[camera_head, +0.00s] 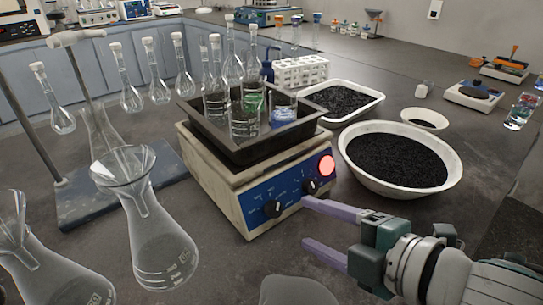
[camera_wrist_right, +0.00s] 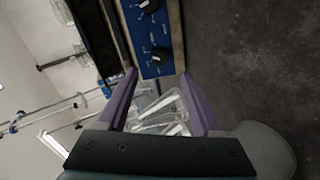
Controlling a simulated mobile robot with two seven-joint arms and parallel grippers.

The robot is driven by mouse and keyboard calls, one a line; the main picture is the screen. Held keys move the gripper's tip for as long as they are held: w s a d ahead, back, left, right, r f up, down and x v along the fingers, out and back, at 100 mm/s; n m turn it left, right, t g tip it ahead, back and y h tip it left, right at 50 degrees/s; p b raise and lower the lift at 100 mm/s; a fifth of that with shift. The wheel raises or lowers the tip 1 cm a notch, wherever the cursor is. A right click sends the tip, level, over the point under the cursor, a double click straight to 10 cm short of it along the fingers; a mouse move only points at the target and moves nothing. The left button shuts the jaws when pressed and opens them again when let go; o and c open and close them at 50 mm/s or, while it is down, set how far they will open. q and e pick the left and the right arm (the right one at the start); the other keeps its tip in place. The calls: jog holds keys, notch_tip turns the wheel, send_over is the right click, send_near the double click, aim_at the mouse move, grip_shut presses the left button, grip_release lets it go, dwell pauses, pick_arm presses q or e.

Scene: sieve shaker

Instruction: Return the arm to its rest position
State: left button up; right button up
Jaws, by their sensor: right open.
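My right gripper (camera_head: 306,222) comes in from the lower right, in front of the shaker (camera_head: 205,178). The shaker has a glowing red light (camera_head: 326,166) and carries a black tray (camera_head: 285,140) with glassware. My left gripper is not in view.
A large glass flask with a funnel (camera_head: 150,215) and other flasks stand at the left, near a stand base (camera_head: 75,205). A white bowl of black grains (camera_head: 400,160) and a white tray (camera_head: 372,105) lie right and behind.

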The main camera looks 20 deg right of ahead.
jog(key=shift+v, duration=1)
jog(key=s+d+r+m+g+h+p, duration=0.1)
jog(key=s+r+m+g+h+p, duration=0.3)
jog(key=s+r+m+g+p, duration=0.85)
jog(key=s+r+m+t+p, duration=0.2)
jog(key=r+p, duration=1.5)
jog(key=r, duration=0.2)
jog(key=s+r+m+t+p, duration=0.1)
jog(key=s+r+m+p, duration=0.1)
jog(key=r+p, duration=1.6)
jog(key=shift+d+r+t+h, duration=0.25)
jog(key=shift+r+t+h, duration=0.1)
jog(key=shift+r, duration=0.4)
jog(key=shift+s+m, duration=0.15)
jog(key=shift+m, duration=0.1)
